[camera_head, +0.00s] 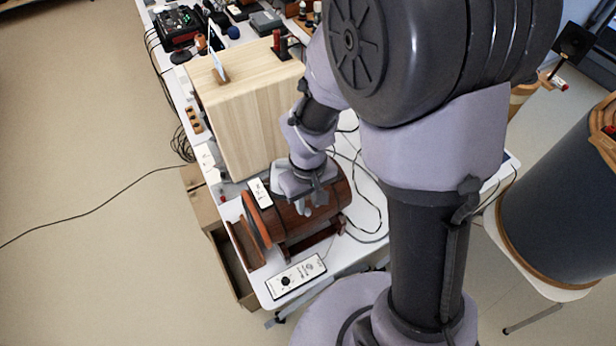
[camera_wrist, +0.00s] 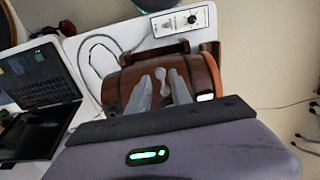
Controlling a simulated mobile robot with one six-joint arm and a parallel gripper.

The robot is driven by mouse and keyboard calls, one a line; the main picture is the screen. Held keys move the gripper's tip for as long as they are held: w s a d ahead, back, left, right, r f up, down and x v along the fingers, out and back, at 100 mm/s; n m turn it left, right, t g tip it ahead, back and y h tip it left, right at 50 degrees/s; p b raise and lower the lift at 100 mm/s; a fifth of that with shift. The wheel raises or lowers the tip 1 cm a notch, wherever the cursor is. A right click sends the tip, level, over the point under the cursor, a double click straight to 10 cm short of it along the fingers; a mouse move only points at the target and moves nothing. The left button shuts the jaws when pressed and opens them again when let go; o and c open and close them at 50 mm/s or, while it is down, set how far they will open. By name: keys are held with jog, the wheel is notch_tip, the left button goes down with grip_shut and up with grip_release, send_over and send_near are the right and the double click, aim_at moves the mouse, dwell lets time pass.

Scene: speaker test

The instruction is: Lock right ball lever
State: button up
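A brown wooden barrel-shaped drum (camera_head: 331,199) lies on its side on a cradle on the white table. It also fills the middle of the wrist view (camera_wrist: 122,86). A small pale lever-like part (camera_wrist: 162,76) with a rounded end shows on the drum between my fingers; I take it for the ball lever, but cannot tell whether it is locked. My gripper (camera_wrist: 161,88) is over the drum, its two grey fingers apart on either side of this part, without clear contact. In the head view my gripper (camera_head: 306,208) is above the drum and partly hides it.
A white control box (camera_head: 296,277) with a black knob lies near the table's front edge. A large pale wooden box (camera_head: 245,115) stands behind the drum. Loose cables (camera_head: 375,205) lie right of it. An open laptop (camera_wrist: 42,85) shows at left in the wrist view.

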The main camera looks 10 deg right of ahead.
aim_at(308, 210)
notch_tip(308, 210, up, 14)
jog(key=p, duration=0.3)
jog(key=shift+r+p, duration=0.2)
jog(key=shift+p, duration=0.2)
